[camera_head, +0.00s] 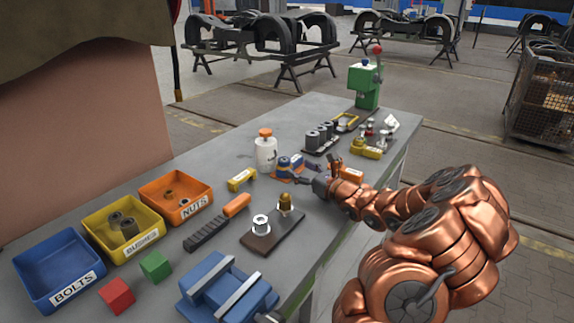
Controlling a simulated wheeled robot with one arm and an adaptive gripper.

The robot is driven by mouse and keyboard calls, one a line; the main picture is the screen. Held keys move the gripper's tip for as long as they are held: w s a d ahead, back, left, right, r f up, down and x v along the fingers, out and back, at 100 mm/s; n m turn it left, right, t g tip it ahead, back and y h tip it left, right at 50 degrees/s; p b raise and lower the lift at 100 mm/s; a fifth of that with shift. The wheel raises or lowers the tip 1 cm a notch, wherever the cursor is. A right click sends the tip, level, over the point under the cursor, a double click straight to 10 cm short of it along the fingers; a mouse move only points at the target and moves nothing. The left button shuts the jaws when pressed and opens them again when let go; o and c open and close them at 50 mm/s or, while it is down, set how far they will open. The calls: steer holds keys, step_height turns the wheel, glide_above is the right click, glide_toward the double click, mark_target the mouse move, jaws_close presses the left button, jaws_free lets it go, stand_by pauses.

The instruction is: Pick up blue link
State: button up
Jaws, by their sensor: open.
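Small blue parts (291,162) lie in a cluster with orange on the bench, just left of my gripper. One of them looks like the blue link, but they are too small and crowded to tell its outline. My gripper (306,181) reaches in from the right on a copper-coloured arm, low over the bench and close beside this cluster. It is open, with nothing visible between its fingers. Whether a finger touches a blue part cannot be told.
A white bottle (265,154) and yellow block (241,179) stand left of the cluster. Labelled bins (126,225), an orange-handled tool (236,206), a dark plate (268,246) and a blue vise (226,290) occupy the nearer bench.

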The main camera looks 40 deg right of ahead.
mark_target(288, 163)
steer(key=w, duration=0.3)
steer(key=w+a+p, duration=0.1)
steer(key=w, duration=0.2)
steer(key=shift+a+r+p, duration=0.1)
steer(key=shift+p, duration=0.2)
steer(key=shift+w, duration=0.65)
jaws_close()
